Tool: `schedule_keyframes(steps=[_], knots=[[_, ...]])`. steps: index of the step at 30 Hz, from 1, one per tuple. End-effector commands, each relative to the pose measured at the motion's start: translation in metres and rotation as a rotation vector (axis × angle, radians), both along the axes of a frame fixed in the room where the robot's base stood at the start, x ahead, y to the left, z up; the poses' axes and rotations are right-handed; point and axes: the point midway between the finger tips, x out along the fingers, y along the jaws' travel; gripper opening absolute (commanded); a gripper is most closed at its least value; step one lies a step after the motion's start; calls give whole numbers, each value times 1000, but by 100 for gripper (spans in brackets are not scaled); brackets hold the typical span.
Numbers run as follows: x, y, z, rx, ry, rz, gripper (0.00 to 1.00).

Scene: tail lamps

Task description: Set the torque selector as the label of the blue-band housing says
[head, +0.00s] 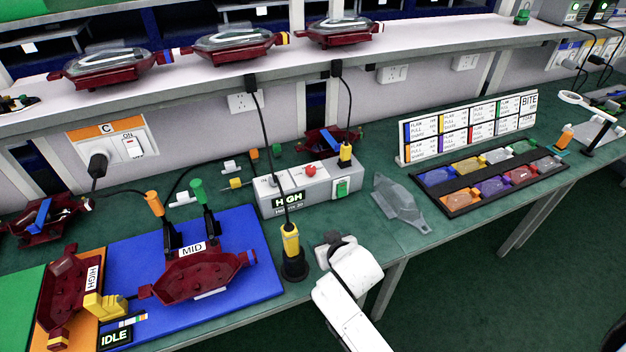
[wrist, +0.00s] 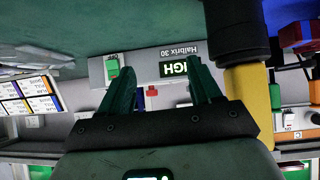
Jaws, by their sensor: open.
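The torque selector is a grey box (head: 305,186) with a red knob (head: 310,169), a green switch (head: 342,187) and a display reading HIGH (head: 289,198). In the wrist view the box (wrist: 145,62) appears upside down. My gripper (wrist: 163,78) is open, its dark green fingers pointing at the box with nothing between them; the right finger partly covers the display. In the head view the fingers are not clearly seen. A dark red housing labelled MID (head: 198,282) lies on the blue mat. Another labelled HIGH (head: 68,288) lies on the orange mat.
A yellow-and-black driver (head: 291,245) stands just left of my arm and close beside my gripper in the wrist view (wrist: 250,110). A clear grey lamp cover (head: 402,200) lies right of the box. A black tray of coloured lenses (head: 450,207) is farther right.

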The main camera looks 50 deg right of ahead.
Motion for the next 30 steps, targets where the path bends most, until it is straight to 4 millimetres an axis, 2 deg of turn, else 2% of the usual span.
schedule_keyframes(steps=[1,6,12,15,23,30], knots=[[11,-17,-6,-29,-58,-20,63],[46,-67,-1,-142,-282,-35,63],[69,-109,9,-247,-496,21,63],[73,-120,13,-276,-561,58,63],[82,-128,16,-297,-618,100,63],[115,-144,14,-298,-619,102,63]])
